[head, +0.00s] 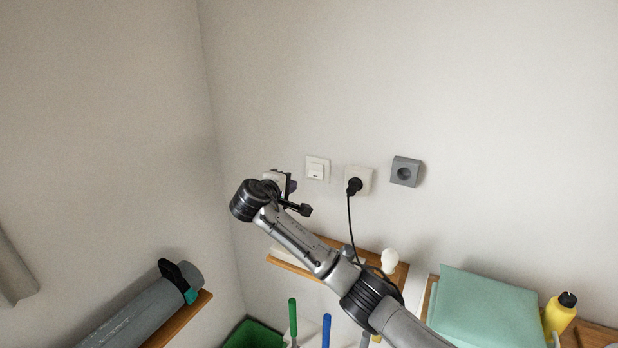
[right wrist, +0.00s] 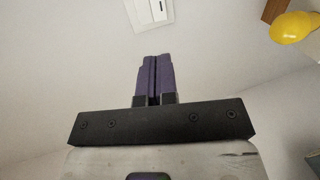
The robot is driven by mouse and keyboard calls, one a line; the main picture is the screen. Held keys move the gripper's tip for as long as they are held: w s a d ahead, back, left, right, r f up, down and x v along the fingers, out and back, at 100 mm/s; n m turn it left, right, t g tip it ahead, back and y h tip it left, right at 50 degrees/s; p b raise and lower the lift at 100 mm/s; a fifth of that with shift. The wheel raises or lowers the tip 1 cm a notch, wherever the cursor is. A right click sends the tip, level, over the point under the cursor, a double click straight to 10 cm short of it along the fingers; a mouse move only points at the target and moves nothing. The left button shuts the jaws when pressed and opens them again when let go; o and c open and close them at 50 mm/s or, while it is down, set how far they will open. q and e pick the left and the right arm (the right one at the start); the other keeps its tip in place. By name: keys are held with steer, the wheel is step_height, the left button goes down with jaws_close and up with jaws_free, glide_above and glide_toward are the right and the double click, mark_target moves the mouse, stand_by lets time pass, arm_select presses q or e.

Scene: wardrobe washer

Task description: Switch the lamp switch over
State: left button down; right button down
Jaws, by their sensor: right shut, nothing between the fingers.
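The lamp switch (head: 317,168) is a white square rocker switch on the back wall, left of a socket. It also shows at the top of the right wrist view (right wrist: 148,10), partly cut off by the edge. My right gripper (head: 293,185) is just left of the switch and slightly lower in the head view. In the right wrist view its dark purple fingers (right wrist: 154,78) are shut together, empty, and point toward the switch. A gap shows between the fingertips and the switch in that picture. My left gripper is not in view.
A white socket (head: 364,175) with a black plug and hanging cord is right of the switch, then a grey box (head: 406,171). Below are a wooden shelf (head: 402,273) with a white bulb (head: 390,260), a folded green cloth (head: 485,305) and a yellow bottle (head: 558,318).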

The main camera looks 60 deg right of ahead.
stand_by(0.3)
steer(key=p, duration=0.5)
glide_toward(315, 175)
steer(key=x, duration=0.5)
steer(key=shift+w+d, duration=0.1)
steer(key=shift+d, duration=0.3)
steer(key=shift+w+d+f, duration=0.1)
steer(key=shift+d+f, duration=0.15)
steer(key=shift+d, duration=0.45)
steer(key=shift+d+f, duration=0.1)
